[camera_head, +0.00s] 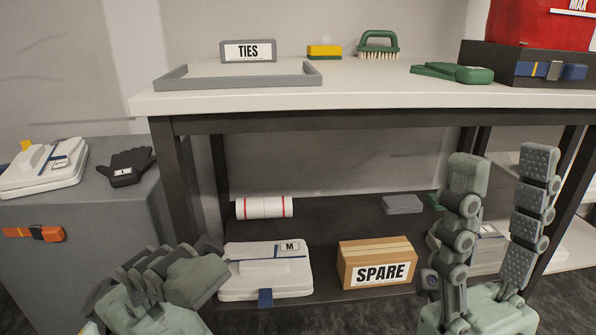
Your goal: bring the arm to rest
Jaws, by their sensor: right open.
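My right gripper (502,170) is upright at the lower right, in front of the bench's lower shelf. Its two jointed fingers point up and stand wide apart, with nothing between them. My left gripper (205,262) is at the lower left, beside the white case marked M. It is seen from its side and back, so the gap between its fingers is hidden. I see nothing held in it.
Below are a SPARE box (376,262) and the M case (265,275). A grey cabinet (110,215) stands left.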

